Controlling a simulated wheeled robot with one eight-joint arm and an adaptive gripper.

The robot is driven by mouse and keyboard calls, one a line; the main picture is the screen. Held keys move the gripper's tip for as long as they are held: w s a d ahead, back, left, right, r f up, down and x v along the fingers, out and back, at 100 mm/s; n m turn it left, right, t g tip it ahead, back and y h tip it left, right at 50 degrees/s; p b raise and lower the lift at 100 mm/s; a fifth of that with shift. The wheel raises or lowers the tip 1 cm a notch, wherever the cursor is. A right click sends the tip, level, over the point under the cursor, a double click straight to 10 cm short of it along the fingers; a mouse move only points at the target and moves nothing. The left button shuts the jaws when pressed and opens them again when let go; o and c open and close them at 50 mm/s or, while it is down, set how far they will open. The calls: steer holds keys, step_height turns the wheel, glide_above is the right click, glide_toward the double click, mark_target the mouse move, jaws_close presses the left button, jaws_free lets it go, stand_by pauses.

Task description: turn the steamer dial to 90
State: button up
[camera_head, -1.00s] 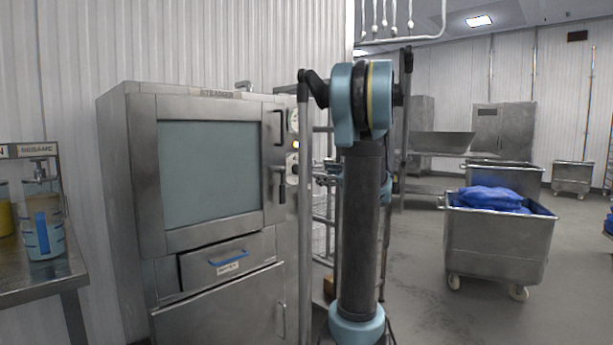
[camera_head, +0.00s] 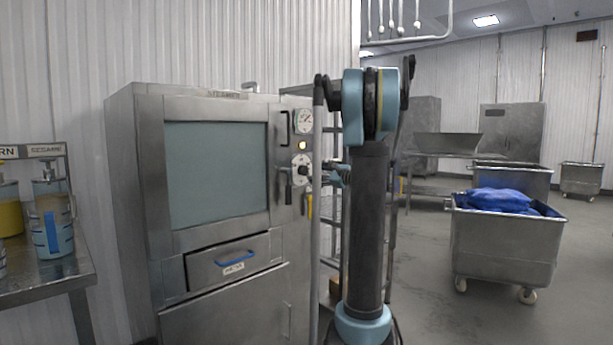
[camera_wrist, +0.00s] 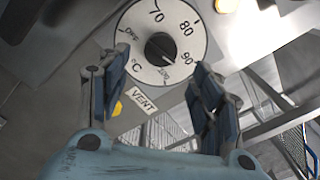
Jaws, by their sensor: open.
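The steamer (camera_head: 218,185) stands left of centre in the head view, a steel cabinet with a large window. Its white dial (camera_head: 301,160) is on the right of the front, below a round gauge (camera_head: 303,121). In the wrist view the dial (camera_wrist: 188,24) shows OFF, 70, 80, 90, 100 and °C around a black knob (camera_wrist: 160,46). The pointer's exact setting is hard to read. My gripper (camera_wrist: 160,66) is open, with one finger on each side of the dial's lower part and the knob between them. I cannot tell whether they touch it.
A VENT label (camera_wrist: 142,100) is below the dial. A lit lamp (camera_head: 303,145) sits between gauge and dial. A door handle (camera_head: 282,128) is left of them. A wire rack (camera_head: 328,225) stands beside the steamer. A steel cart (camera_head: 500,245) with blue bags is at right.

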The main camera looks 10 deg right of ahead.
mark_target(307, 171)
steer(key=x, duration=0.7)
steer(key=shift+w+a, duration=0.1)
steer(key=shift+w, duration=0.05)
steer(key=c, duration=1.1)
